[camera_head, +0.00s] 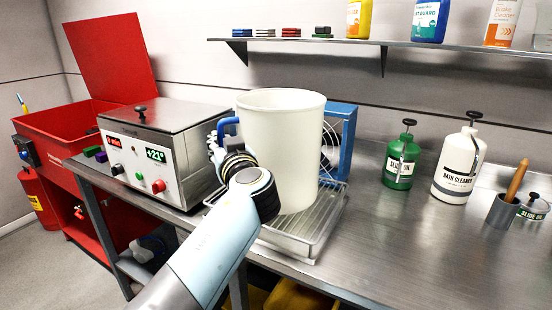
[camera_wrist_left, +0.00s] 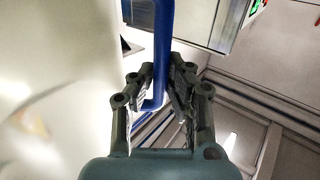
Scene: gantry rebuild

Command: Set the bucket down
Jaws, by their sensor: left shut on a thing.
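The bucket (camera_head: 282,150) is a tall off-white cylinder with a blue handle (camera_head: 227,126) on its left side. It is upright over the wire rack of a metal drip tray (camera_head: 318,228) on the bench. I cannot tell whether its base touches the rack. My left gripper (camera_head: 217,148) is at the handle, partly hidden behind its own wrist in the head view. In the left wrist view its two fingers (camera_wrist_left: 161,80) are either side of the blue handle, shut on it, with the pale bucket wall (camera_wrist_left: 55,90) at left. My right gripper is not in view.
A metal control box (camera_head: 160,150) stands close left of the bucket, and a blue-framed unit (camera_head: 342,140) is behind it. A green bottle (camera_head: 401,160) and a white bottle (camera_head: 457,165) stand to the right. The bench front (camera_head: 400,250) is clear. A shelf (camera_head: 390,43) runs above.

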